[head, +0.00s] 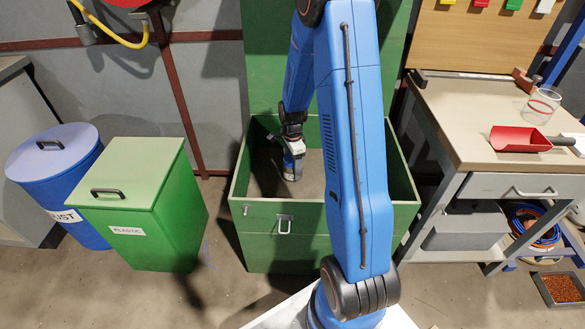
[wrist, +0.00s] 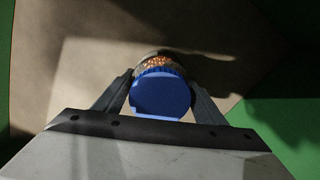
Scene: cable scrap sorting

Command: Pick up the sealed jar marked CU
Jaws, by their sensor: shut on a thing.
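A clear jar with a blue lid (wrist: 160,96) and copper-coloured grains inside shows in the wrist view. My gripper (wrist: 161,88) is shut on it, with one finger on each side. No CU mark is visible from this angle. In the head view, my gripper (head: 294,151) reaches down inside the open green chest (head: 262,212), and the jar (head: 292,172) shows small below it. I cannot tell whether the jar touches the chest floor.
The chest walls surround my gripper, and its lid stands raised behind. A green plastic bin (head: 139,205) and a blue dust bin (head: 58,165) stand left. Right is a workbench (head: 470,120) with a red scoop (head: 515,140) and a clear beaker (head: 541,106). A tray of grains (head: 562,289) lies on the floor.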

